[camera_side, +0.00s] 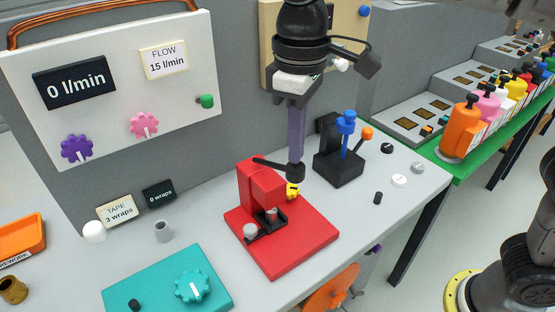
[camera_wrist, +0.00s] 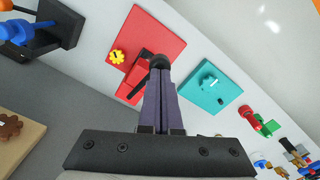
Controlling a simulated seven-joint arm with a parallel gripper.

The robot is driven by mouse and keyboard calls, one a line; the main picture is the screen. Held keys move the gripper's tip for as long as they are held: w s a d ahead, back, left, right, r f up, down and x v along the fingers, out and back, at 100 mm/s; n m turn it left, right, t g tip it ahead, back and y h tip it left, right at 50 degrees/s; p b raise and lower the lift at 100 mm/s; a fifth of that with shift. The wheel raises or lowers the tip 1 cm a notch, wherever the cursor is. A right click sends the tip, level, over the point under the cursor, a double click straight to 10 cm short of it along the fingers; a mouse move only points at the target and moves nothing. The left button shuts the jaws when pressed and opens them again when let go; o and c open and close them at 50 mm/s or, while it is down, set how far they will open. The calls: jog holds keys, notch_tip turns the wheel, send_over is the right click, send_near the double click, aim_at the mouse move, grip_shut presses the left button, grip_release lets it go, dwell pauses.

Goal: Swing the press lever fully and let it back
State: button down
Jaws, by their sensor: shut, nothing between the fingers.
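The red press (camera_side: 262,187) stands on a red base plate (camera_side: 308,238). It also shows in the wrist view, on its plate (camera_wrist: 157,30). Its black lever (camera_side: 272,163) reaches out to the right, near level, and ends in a dark knob (camera_side: 296,173). In the wrist view the knob (camera_wrist: 159,62) shows at the fingertips. My gripper (camera_side: 296,160) is shut, its purple fingers pointing down with the tips at the knob, apparently on or just above it. Nothing is held between the fingers (camera_wrist: 160,78). A small yellow knob (camera_side: 293,191) sits below the lever end.
A black block with blue and orange levers (camera_side: 343,165) stands close to the right of the press. A teal plate with a dial (camera_side: 192,287) lies at the front left. The flow panel (camera_side: 110,85) stands behind. Small grey and white pieces (camera_side: 399,181) lie at the right.

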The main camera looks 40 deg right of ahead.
jog(key=shift+f, duration=2)
jog(key=f, duration=0.4)
jog(key=shift+s+f, duration=0.3)
jog(key=shift+s, duration=0.05)
jog(key=shift+r, duration=6.55)
